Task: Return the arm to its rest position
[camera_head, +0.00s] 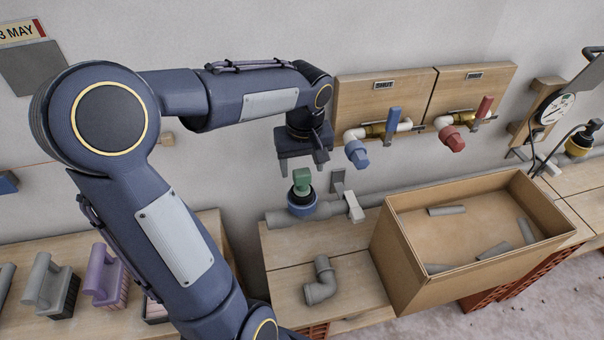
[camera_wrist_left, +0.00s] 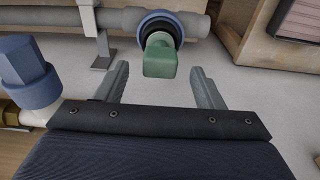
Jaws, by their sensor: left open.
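My left arm (camera_head: 172,235) rises from the bottom and bends over to the right in the head view. My left gripper (camera_head: 303,166) is open and empty, pointing down. Just below it is a green handle (camera_head: 302,181) on a blue-collared pipe fitting (camera_head: 302,203). In the left wrist view the green handle (camera_wrist_left: 160,58) lies between and ahead of the open fingertips (camera_wrist_left: 160,70), with a gap on both sides. My right gripper is not in view.
Blue (camera_head: 357,153) and red taps (camera_head: 451,138) are on wooden wall panels right of the gripper. A cardboard box (camera_head: 400,265) with grey pipe pieces stands at right. A pipe elbow (camera_head: 321,282) lies on the bench. Brushes (camera_head: 105,278) are at lower left.

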